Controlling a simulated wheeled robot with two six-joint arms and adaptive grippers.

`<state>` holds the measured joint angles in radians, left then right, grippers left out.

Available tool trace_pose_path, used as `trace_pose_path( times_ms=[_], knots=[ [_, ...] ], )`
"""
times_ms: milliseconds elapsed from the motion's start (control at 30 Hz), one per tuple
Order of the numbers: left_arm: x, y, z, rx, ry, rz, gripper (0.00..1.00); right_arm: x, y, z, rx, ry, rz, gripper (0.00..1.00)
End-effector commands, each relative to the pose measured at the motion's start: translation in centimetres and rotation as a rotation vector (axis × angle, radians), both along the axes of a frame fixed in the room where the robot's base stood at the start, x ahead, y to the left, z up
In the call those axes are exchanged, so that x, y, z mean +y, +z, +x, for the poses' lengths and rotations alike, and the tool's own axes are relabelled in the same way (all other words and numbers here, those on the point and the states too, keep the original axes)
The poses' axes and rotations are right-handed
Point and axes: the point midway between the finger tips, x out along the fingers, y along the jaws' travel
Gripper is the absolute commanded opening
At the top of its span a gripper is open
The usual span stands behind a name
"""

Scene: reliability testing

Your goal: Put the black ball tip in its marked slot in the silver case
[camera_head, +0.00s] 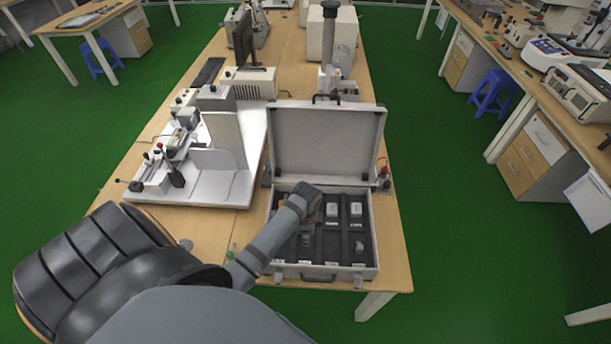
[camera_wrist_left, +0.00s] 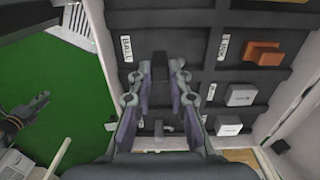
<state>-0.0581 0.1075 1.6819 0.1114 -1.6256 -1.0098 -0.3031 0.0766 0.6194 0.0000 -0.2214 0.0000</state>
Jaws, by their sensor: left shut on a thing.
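The silver case (camera_head: 328,142) stands open on the wooden table, with a dark lining split into compartments. My left gripper (camera_head: 312,208) reaches low over its left part. In the left wrist view the gripper (camera_wrist_left: 160,76) shows its two fingers drawn close, shut on a small dark thing, the black ball tip (camera_wrist_left: 159,68), mostly hidden against the dark lining. A white label reading BALL (camera_wrist_left: 126,48) lies to the left of the fingertips. A dark jointed part that looks like my right gripper (camera_wrist_left: 24,114) shows at the left edge; its fingers are too small to judge.
White blocks (camera_wrist_left: 241,95) and an orange block (camera_wrist_left: 262,54) sit in other compartments, to the right in the wrist view. A white machine on a base plate (camera_head: 206,185) stands left of the case. The raised lid bounds the back. Green floor lies right of the table.

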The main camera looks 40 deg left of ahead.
Motion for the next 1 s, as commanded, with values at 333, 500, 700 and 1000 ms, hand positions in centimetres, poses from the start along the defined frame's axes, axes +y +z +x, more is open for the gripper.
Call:
trace_pose_path(
  times_ms=[333, 500, 700, 1000],
  knots=[
    [0.0, -2.7, -0.2, 0.003, 0.001, 0.001, 0.0, 0.0, 1.3, 0.1, -0.002, 0.0, 0.0, 0.4],
    [0.0, -2.9, -0.2, 0.004, 0.001, 0.0, 0.0, -0.1, 1.3, 0.7, -0.011, 0.001, -0.001, 0.4],
    [0.0, -2.8, -0.2, 0.003, 0.001, 0.001, 0.41, -0.4, 1.3, 0.6, -0.01, 0.001, -0.004, 0.4],
    [0.0, -2.6, -0.2, 0.003, 0.001, 0.001, 0.41, -0.5, 1.4, 0.4, -0.007, 0.002, -0.006, 0.4]
  ],
)
